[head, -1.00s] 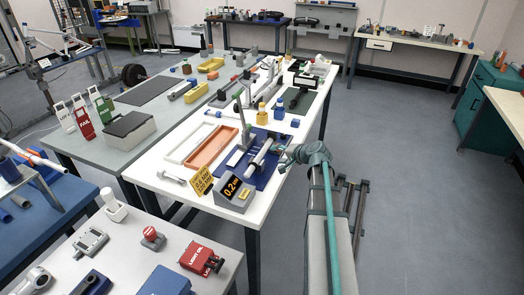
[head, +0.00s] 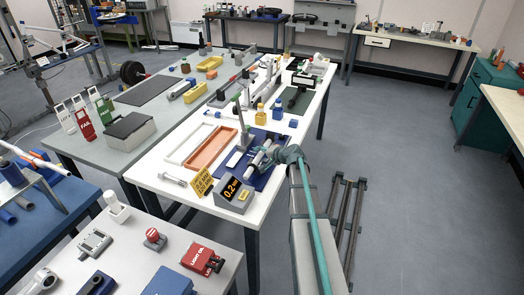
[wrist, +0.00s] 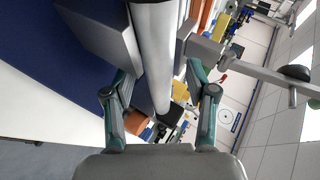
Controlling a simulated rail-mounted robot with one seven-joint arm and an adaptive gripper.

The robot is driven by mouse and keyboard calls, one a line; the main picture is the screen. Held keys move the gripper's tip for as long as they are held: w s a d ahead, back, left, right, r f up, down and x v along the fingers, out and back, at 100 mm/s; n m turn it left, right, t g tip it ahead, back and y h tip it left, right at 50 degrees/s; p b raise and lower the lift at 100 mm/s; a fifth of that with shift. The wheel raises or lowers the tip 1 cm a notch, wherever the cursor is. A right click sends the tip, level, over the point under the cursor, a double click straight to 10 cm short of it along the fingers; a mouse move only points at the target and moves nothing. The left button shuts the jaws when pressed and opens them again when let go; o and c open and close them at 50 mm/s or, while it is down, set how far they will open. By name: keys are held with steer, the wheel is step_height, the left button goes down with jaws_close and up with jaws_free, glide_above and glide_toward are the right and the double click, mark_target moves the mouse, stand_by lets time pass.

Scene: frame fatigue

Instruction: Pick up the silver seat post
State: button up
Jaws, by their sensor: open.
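The silver seat post (head: 259,156) lies on the blue mat (head: 238,173) on the white bench, beside a grey stand with an upright post (head: 246,140). In the wrist view the seat post (wrist: 152,55) is a long pale cylinder running from the top edge down between my fingers. My gripper (wrist: 160,82) is open, with one teal finger on each side of the post. I see a gap on the right side; contact on the left cannot be told. In the head view my gripper (head: 272,158) is at the post's right end and partly hides it.
A dark gauge box reading 0.2 (head: 232,191) and a yellow sign (head: 201,182) stand in front of the mat. An orange tray (head: 208,150) lies to the left.

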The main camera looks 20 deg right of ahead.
steer(key=shift+w+f, duration=0.15)
steer(key=shift+c, duration=0.3)
jaws_close()
